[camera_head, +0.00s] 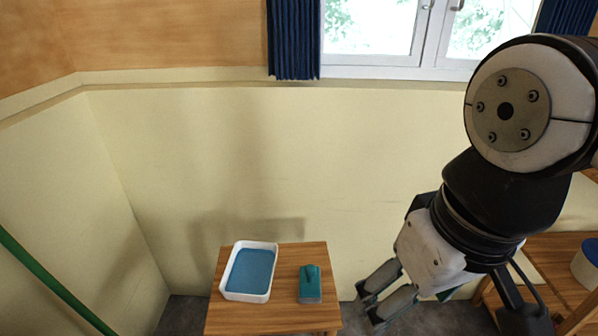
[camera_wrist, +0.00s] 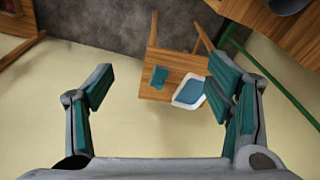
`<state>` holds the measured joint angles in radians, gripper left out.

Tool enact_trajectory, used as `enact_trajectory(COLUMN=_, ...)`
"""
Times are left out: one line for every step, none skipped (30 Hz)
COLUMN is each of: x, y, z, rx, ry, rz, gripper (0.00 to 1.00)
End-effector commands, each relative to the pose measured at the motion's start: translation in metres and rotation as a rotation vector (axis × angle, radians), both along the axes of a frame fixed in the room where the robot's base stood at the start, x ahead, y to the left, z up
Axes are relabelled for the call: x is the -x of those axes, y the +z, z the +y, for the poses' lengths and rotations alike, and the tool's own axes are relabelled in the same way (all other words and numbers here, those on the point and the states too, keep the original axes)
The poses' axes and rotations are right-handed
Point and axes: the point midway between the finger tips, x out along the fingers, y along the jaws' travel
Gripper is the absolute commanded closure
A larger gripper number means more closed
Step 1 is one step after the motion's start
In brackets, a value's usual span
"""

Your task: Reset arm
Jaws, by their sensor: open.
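My gripper (camera_head: 370,301) hangs at the lower right of the head view, to the right of a small wooden table (camera_head: 235,319). Its fingers are apart and hold nothing; in the wrist view the open gripper (camera_wrist: 165,98) frames the table (camera_wrist: 154,93) from a distance. On the table stand a white tray (camera_head: 226,288) with a blue inside and, to its right, a teal block-like thing with a handle (camera_head: 310,284). The gripper touches neither.
Another wooden table (camera_head: 545,262) with a round blue-and-white container (camera_head: 586,262) stands at the right edge. A green pole (camera_head: 50,285) slants at the left. A pale wall (camera_head: 290,150) and a window (camera_head: 370,30) lie behind.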

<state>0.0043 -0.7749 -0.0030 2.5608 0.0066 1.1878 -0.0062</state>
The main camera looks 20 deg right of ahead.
Motion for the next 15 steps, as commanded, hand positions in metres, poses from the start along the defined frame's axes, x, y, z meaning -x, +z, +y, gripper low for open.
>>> enact_trajectory(x=0.0, y=0.004, z=0.0, rx=0.0, ry=0.0, rz=-0.004, gripper=0.26)
enact_trajectory(x=0.0, y=0.008, z=0.0, rx=0.0, ry=0.0, rz=-0.008, gripper=0.26)
enact_trajectory(x=0.001, y=0.014, z=0.0, rx=0.001, ry=0.0, rz=-0.016, gripper=0.26)
enact_trajectory(x=0.001, y=0.02, z=-0.001, rx=0.002, ry=-0.001, rz=-0.024, gripper=0.26)
enact_trajectory(x=0.0, y=0.027, z=-0.001, rx=0.002, ry=-0.001, rz=-0.034, gripper=0.26)
enact_trajectory(x=0.001, y=0.037, z=-0.001, rx=0.003, ry=0.0, rz=-0.048, gripper=0.26)
enact_trajectory(x=0.0, y=0.044, z=-0.001, rx=0.004, ry=0.0, rz=-0.06, gripper=0.26)
enact_trajectory(x=0.0, y=0.052, z=-0.001, rx=0.005, ry=0.0, rz=-0.073, gripper=0.26)
enact_trajectory(x=0.001, y=0.063, z=-0.002, rx=0.006, ry=-0.001, rz=-0.089, gripper=0.26)
enact_trajectory(x=0.0, y=0.07, z=-0.002, rx=0.007, ry=0.0, rz=-0.101, gripper=0.26)
enact_trajectory(x=0.001, y=0.077, z=-0.002, rx=0.008, ry=0.0, rz=-0.112, gripper=0.26)
enact_trajectory(x=0.001, y=0.086, z=-0.003, rx=0.009, ry=0.0, rz=-0.128, gripper=0.26)
enact_trajectory(x=0.001, y=0.092, z=-0.003, rx=0.009, ry=-0.001, rz=-0.138, gripper=0.26)
enact_trajectory(x=0.001, y=0.097, z=-0.003, rx=0.011, ry=0.0, rz=-0.148, gripper=0.26)
enact_trajectory(x=0.001, y=0.104, z=-0.003, rx=0.012, ry=0.0, rz=-0.16, gripper=0.26)
